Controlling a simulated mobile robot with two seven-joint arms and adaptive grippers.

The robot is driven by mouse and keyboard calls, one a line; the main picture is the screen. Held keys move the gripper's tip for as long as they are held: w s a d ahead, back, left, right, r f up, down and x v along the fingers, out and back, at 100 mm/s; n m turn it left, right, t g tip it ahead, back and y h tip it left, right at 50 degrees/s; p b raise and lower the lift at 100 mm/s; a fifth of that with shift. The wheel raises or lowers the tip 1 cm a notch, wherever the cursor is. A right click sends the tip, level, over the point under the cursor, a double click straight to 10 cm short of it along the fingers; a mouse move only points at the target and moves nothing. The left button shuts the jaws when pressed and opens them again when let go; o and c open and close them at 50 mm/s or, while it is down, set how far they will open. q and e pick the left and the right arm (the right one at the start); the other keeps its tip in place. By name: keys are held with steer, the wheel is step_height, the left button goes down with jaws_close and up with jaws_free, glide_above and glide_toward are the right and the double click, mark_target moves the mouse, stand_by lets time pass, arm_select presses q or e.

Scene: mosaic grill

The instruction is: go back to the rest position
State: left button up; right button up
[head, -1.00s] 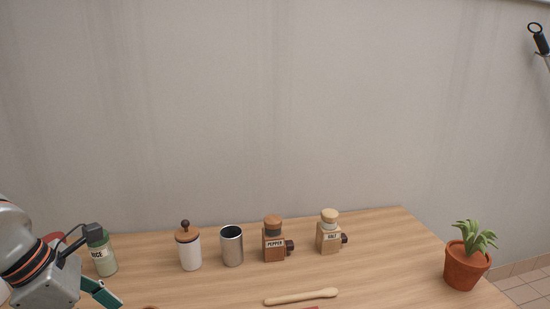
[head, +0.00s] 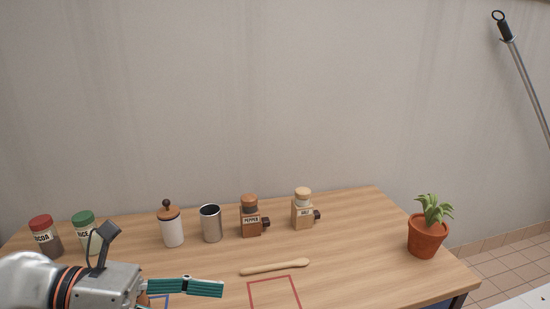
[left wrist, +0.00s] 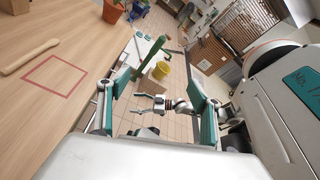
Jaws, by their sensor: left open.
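My left gripper (head: 185,287) is at the lower left of the head view, over the front of the wooden table.
A cocoa jar (head: 44,240), rice jar (head: 83,226), white canister (head: 172,230), steel cup (head: 211,224), pepper mill (head: 250,217) and salt mill (head: 302,211) line the table's back. A wooden stick (head: 275,267), red square outline (head: 275,281) and potted plant (head: 429,238) are right of my gripper.

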arm_select(q)
step_height(320, 180, up, 6)
steer(key=w+d+n+t+h, duration=0.2)
steer(key=n+t+h, duration=0.1)
steer(key=h, duration=0.1)
steer(key=w+a+r+n+t+y, duration=0.4)
steer(key=w+a+n+t, duration=0.45)
steer(key=n+t, duration=0.7)
steer(key=w+a+f+n+g+y, duration=0.2)
steer(key=a+f+n+y, duration=1.2)
steer(key=f+n+y, duration=0.2)
steer(key=s+a+f+n+g+y, duration=0.25)
steer(key=s+f+g, duration=0.35)
steer(key=s+f, duration=0.45)
steer(key=s+a+f+n+g+y, duration=0.1)
steer(key=s+a+f+n+g, duration=0.2)
steer(key=s+f+g, duration=0.75)
steer(key=w+d+f+n+t+h, duration=0.1)
steer(key=w+d+f+t+h, duration=0.1)
steer(key=d+f, duration=0.6)
steer(key=w+d+f+n+t+h, duration=0.2)
steer(key=d+f+t+h, duration=0.3)
steer(key=f, duration=0.4)
steer(key=shift+w+d+t, duration=0.4)
steer(key=shift+d+t, duration=0.2)
steer(key=shift+d, duration=0.8)
steer(key=shift+f+h, duration=0.1)
steer(key=shift+h, duration=0.15)
